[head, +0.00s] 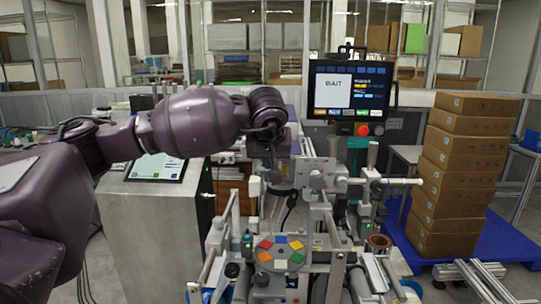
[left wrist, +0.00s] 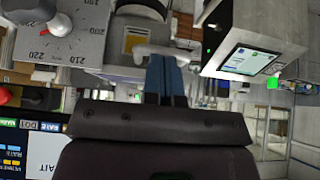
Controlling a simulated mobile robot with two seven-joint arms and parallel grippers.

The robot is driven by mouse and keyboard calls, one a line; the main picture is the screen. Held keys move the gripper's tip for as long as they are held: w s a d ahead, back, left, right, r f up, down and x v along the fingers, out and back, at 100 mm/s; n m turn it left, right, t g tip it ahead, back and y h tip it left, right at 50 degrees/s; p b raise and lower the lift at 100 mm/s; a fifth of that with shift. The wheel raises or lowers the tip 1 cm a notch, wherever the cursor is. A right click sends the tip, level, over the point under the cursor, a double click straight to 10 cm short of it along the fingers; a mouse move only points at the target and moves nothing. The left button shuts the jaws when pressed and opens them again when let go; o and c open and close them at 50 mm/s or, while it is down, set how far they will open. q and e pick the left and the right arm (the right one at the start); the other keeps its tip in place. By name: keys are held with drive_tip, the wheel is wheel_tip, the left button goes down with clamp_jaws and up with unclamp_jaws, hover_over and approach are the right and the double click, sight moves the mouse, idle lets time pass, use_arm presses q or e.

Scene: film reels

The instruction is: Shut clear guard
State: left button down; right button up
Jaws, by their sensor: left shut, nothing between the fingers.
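The clear guard cannot be made out with certainty; no transparent panel stands out on the machine (head: 318,178). My left arm reaches across from the left, and my left gripper (head: 271,172) points down at the machine's upper left side. In the left wrist view the blue fingers of my left gripper (left wrist: 165,62) are together, with nothing between them. Their tips appear close to a white bar (left wrist: 150,49); whether they touch it I cannot tell. My right gripper is in neither view.
A monitor (head: 349,91) reading WAIT stands above the machine, with a red button (head: 362,130) below. A disc with coloured patches (head: 279,253) sits low in front. A grey cabinet with a screen (head: 158,167) stands left. Stacked cartons (head: 458,165) stand right. A numbered dial (left wrist: 65,35) shows in the left wrist view.

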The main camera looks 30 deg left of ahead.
use_arm(q)
wheel_tip(320, 180, down, 11)
drive_tip(key=b, duration=0.4)
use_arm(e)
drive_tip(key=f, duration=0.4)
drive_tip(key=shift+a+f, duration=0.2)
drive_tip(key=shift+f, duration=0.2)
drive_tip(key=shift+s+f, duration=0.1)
